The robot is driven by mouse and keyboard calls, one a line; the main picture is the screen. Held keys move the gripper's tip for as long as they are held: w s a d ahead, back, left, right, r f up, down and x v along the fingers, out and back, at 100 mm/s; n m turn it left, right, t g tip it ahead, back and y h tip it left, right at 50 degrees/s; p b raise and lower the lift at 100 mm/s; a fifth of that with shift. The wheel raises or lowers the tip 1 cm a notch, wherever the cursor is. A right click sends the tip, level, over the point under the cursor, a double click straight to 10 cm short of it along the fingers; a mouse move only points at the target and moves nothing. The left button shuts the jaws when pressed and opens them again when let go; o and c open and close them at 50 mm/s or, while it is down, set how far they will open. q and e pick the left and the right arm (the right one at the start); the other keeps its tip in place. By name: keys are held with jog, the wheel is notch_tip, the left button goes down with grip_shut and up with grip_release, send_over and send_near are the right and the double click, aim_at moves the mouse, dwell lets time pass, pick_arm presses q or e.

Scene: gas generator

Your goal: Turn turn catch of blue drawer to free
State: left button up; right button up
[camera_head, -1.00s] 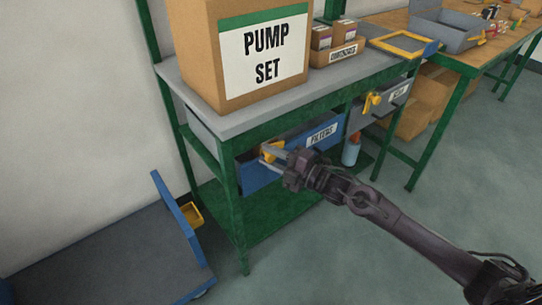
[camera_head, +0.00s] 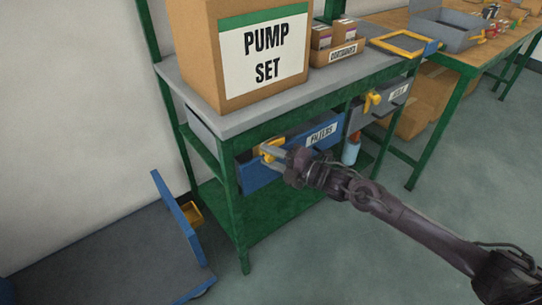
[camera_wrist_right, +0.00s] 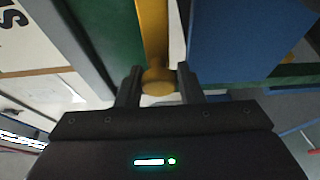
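The blue drawer (camera_head: 262,176), labelled FILTERS, sits closed under the grey worktop. Its yellow turn catch (camera_head: 272,144) is at the drawer's upper left, by the green frame. My right gripper (camera_head: 270,155) reaches it from the right. In the right wrist view the catch's rounded yellow end (camera_wrist_right: 158,82) lies between the two dark fingers (camera_wrist_right: 159,90), which appear closed onto its sides. The catch's bar runs away from the fingers along the border between green rail and blue drawer (camera_wrist_right: 235,40). My left gripper is not in view.
A grey drawer (camera_head: 385,104) with its own yellow catch (camera_head: 371,101) is to the right. A PUMP SET box (camera_head: 240,50) stands on the worktop above. A blue-edged platform cart (camera_head: 110,255) is at the lower left. The floor at right is open.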

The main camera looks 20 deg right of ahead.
aim_at(273, 158)
jog(key=shift+o, duration=1.4)
jog(key=shift+s, duration=0.1)
jog(key=v, duration=0.6)
jog(key=shift+d, duration=0.1)
pick_arm(q)
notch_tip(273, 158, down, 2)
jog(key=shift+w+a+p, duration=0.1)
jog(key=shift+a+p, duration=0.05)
jog(key=shift+p, duration=0.15)
pick_arm(e)
jog(key=shift+v, duration=0.8)
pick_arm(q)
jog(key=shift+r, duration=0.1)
